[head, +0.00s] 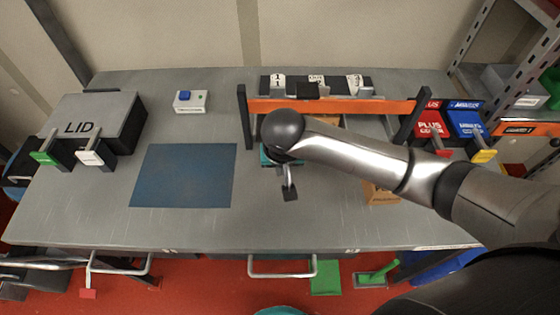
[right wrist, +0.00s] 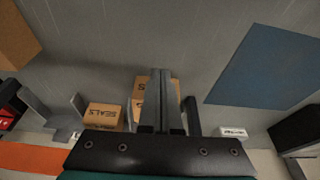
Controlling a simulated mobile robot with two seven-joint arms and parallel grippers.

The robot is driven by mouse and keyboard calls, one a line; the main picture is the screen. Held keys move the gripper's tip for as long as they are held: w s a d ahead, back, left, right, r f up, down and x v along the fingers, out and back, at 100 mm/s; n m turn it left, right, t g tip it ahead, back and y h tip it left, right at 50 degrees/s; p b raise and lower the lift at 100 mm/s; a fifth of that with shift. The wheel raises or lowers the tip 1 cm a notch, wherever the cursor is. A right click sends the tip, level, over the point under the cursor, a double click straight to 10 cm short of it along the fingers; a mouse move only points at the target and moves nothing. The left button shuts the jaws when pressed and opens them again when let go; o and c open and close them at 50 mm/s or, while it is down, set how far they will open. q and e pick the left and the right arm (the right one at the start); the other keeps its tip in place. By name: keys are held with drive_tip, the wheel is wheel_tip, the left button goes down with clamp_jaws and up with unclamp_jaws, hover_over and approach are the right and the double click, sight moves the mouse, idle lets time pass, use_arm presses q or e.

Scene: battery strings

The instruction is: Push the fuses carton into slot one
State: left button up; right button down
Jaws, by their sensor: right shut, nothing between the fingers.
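My right gripper (head: 290,194) is shut and empty over the middle of the table, and its closed fingers show in the right wrist view (right wrist: 160,75). A brown carton (head: 383,193) stands to the right, partly hidden by my arm; its label is unreadable. A brown carton also shows at the upper left of the wrist view (right wrist: 17,38). Beyond the fingers, the wrist view shows a carton marked SEALS (right wrist: 103,117) and another (right wrist: 140,88) partly hidden by the fingers. Number plates, one reading 1 (head: 278,81), stand behind the orange rail (head: 370,106). My left gripper is not in view.
A blue mat (head: 185,175) lies left of the gripper. A grey box marked LID (head: 90,122) and a small white box with a blue button (head: 190,101) are farther left. Red (head: 431,120) and blue (head: 466,119) boxes stand right. Dark posts (head: 245,117) hold the rail.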

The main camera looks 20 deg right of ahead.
drive_tip(key=b+x, duration=0.1)
drive_tip(key=x, duration=0.4)
drive_tip(key=shift+w+d, duration=0.1)
drive_tip(key=shift+w, duration=0.1)
drive_tip(key=shift+w+d+r, duration=0.1)
drive_tip(key=shift+w, duration=0.45)
drive_tip(key=shift+w+d+r, duration=0.1)
drive_tip(key=shift+w+d, duration=0.05)
drive_tip(key=shift+w, duration=0.35)
drive_tip(key=shift+w+d, duration=0.15)
drive_tip(key=shift+w, duration=0.45)
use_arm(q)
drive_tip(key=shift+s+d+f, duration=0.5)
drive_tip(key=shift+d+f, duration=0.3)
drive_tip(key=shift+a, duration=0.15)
use_arm(e)
drive_tip(key=shift+w, duration=0.2)
drive_tip(key=shift+w+d, duration=0.25)
drive_tip(key=shift+w, duration=0.65)
drive_tip(key=shift+w+d, duration=0.25)
drive_tip(key=shift+w, duration=0.65)
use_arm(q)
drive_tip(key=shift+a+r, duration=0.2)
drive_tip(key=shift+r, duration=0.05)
